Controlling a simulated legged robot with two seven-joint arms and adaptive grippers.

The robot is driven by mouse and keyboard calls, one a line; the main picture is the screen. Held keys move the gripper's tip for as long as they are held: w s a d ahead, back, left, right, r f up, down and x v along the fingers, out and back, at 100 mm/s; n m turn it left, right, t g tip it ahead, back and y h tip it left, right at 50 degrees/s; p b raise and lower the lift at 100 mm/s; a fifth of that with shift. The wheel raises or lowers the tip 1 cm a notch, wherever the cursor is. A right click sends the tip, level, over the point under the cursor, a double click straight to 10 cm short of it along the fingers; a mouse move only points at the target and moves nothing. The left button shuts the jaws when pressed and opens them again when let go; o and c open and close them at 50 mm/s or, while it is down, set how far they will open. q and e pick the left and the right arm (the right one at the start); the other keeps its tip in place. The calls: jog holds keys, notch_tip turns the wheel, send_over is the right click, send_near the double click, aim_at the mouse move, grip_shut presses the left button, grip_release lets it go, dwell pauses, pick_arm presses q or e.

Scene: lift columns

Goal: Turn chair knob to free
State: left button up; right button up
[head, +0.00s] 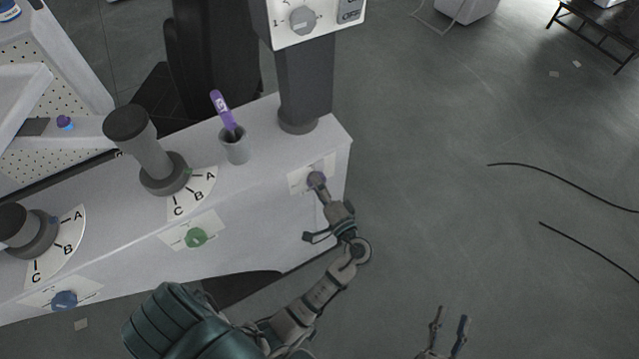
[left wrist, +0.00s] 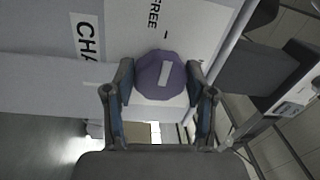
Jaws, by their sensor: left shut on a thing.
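The chair knob (head: 317,179) is a purple round knob on the front of the white bench, near its right end. In the left wrist view the knob (left wrist: 153,72) has a white bar mark, tilted slightly from upright in the picture. The word FREE and a partly cut-off label starting CHA are printed beside it. My left gripper (head: 322,190) is shut on the knob, one finger on each side; it also shows in the left wrist view (left wrist: 160,83). My right gripper (head: 449,325) is open and empty at the bottom, over the floor, well away from the bench.
A green knob (head: 196,237) and a blue knob (head: 64,299) sit further left on the bench front. On top are grey levers with A, B, C dials, a cup (head: 236,147) holding a purple item, and a column (head: 305,80). Floor to the right is mostly clear, with cables.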

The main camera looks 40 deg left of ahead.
pick_arm(q)
jog(key=shift+s+f, duration=0.1)
jog(key=shift+f, duration=0.35)
jog(key=o, duration=1.1)
jog(key=shift+o, duration=0.2)
jog(key=shift+r, duration=0.15)
jog(key=shift+r, duration=0.1)
jog(key=v, duration=1.2)
